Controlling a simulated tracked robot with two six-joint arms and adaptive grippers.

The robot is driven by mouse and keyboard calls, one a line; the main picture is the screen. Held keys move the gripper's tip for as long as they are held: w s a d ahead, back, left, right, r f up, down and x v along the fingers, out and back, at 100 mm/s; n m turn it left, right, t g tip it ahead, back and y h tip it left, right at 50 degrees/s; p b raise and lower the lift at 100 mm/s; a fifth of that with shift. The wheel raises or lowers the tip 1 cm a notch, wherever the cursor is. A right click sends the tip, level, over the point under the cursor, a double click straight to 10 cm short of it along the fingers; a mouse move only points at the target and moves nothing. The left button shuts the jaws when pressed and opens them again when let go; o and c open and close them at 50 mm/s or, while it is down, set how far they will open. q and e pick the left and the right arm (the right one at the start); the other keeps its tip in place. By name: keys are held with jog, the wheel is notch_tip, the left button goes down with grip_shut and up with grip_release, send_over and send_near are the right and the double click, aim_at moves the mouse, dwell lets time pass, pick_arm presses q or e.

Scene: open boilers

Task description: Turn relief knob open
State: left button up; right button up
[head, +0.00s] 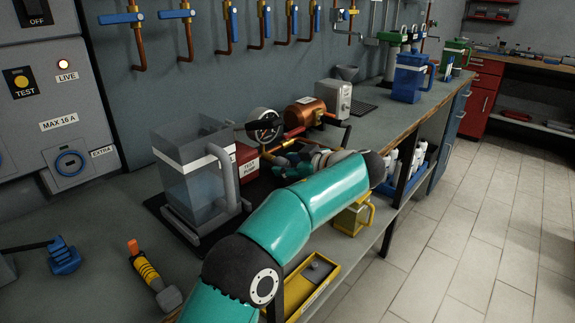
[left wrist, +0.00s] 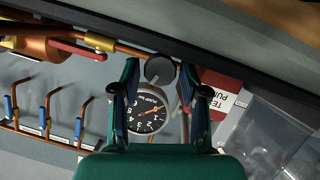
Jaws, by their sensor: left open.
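My left gripper (left wrist: 160,98) is open in the left wrist view, with a finger on each side of a dark round knob (left wrist: 159,70), which looks like the relief knob. I cannot tell whether the fingers touch it. A black-faced pressure gauge (left wrist: 150,111) with an orange needle lies just below the knob in that view. In the head view the left gripper (head: 288,163) is beside the red test pump box (head: 246,163), partly hidden by my teal arm. The gauge (head: 264,125) shows behind it; I cannot make out the knob there. My right gripper is not in view.
A clear water tank (head: 193,180) stands left of the pump. A copper boiler (head: 305,114) and a grey box (head: 333,99) are behind. A yellow-and-orange tool (head: 147,272) lies on the bench at front left. Blue-handled valves (head: 178,14) line the wall.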

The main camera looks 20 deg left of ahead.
pick_arm(q)
jog(key=shift+a, duration=0.15)
grip_shut()
jog(key=m+p, duration=0.1)
jog(key=p, duration=0.2)
jog(key=m+g+p, duration=0.1)
jog(key=p, duration=0.2)
jog(key=m+g+p, duration=0.1)
jog(key=p, duration=0.3)
jog(key=shift+w+r+y, duration=0.25)
jog(key=shift+r+y, duration=0.1)
jog(key=shift+y, duration=0.05)
jog(key=shift+f+m+p, duration=0.25)
jog(key=shift+m+p, duration=0.15)
jog(key=shift+p, duration=0.15)
grip_release()
jog(key=shift+f, duration=0.1)
